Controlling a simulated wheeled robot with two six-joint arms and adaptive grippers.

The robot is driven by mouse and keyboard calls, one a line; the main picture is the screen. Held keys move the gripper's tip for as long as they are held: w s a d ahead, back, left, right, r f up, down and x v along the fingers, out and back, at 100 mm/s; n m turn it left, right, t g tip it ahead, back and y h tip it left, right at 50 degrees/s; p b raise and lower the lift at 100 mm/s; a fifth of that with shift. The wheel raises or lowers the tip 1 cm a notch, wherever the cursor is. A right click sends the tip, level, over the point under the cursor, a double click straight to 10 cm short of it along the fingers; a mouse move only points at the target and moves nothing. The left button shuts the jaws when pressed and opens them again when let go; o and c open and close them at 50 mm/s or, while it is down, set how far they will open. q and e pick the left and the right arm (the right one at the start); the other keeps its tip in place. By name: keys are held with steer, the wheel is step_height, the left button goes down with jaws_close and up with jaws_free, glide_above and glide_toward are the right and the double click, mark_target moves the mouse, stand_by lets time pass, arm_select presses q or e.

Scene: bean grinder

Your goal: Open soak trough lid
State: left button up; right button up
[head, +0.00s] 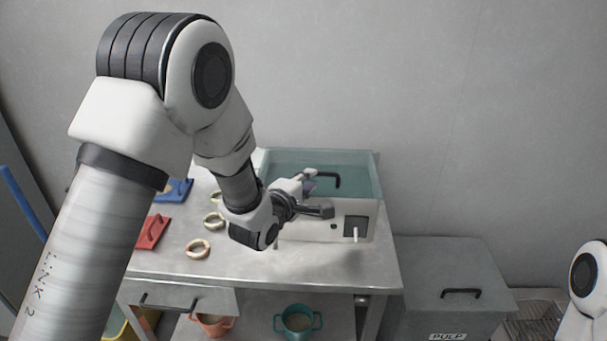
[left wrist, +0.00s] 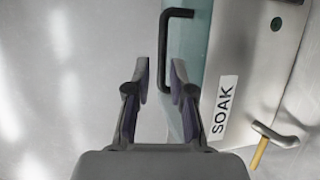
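The soak trough (head: 347,221) is a pale box with a translucent teal lid (head: 362,167) on top. The lid lies flat and closed. Its black bar handle (head: 337,180) also shows in the left wrist view (left wrist: 164,45). My left gripper (head: 311,184) is at the handle, and in the left wrist view its open fingers (left wrist: 161,75) straddle the line of the bar's lower part. I cannot tell whether they touch it. The SOAK label (left wrist: 224,103) is on the trough front. My right gripper is out of view.
Cream rings (head: 198,248), a red tool (head: 152,232) and a blue tool (head: 177,190) lie on the table left of the trough. A grey PULP bin (head: 450,312) stands at right. Teal (head: 298,321) and orange (head: 213,325) pots sit below.

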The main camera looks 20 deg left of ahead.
arm_select(q)
steer(key=p+x, duration=0.1)
steer(key=x, duration=0.5)
steer(key=shift+a+f, duration=0.1)
steer(key=shift+a, duration=0.05)
steer(key=shift+s, duration=0.1)
steer(key=shift+c, duration=0.4)
jaws_close()
